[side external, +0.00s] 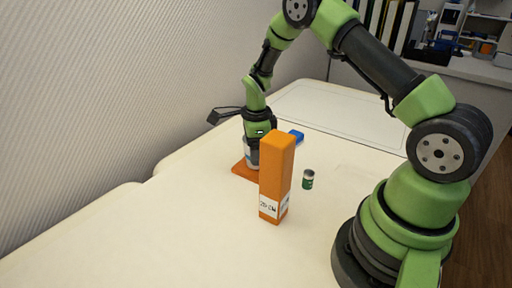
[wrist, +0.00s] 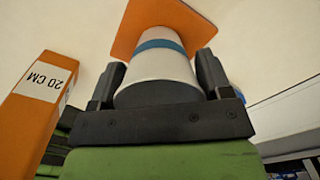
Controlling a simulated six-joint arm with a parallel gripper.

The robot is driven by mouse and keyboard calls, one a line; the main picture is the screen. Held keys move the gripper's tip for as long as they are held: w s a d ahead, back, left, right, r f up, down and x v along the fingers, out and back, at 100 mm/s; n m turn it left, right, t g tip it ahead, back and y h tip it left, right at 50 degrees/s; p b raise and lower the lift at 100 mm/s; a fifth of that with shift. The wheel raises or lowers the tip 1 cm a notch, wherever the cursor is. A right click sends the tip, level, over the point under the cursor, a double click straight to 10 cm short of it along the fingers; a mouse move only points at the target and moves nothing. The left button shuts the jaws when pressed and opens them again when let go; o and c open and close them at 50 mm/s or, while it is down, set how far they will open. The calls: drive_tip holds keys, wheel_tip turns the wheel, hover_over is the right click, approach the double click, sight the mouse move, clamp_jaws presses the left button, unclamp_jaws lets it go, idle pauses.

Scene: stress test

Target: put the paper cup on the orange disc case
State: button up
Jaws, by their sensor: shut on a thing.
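The paper cup (wrist: 158,70) is white with a blue band. My gripper (wrist: 161,64) is shut on it, with one finger on each side. In the side view, the cup (side external: 251,157) shows below my gripper (side external: 254,142), partly hidden by a tall orange block. The flat orange disc case (side external: 241,170) lies on the table right under the cup, and it shows beyond the cup in the wrist view (wrist: 185,20). The cup's far end appears over the case and on or very near it; I cannot tell whether they touch.
The tall orange block (side external: 275,180), labelled "20 CM", stands upright close to my gripper; it also shows in the wrist view (wrist: 35,105). A small green can (side external: 308,180) and a blue object (side external: 297,136) are nearby. The table's front left is clear.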

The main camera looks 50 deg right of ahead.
drive_tip(key=shift+f, duration=0.15)
drive_tip(key=o, duration=0.9)
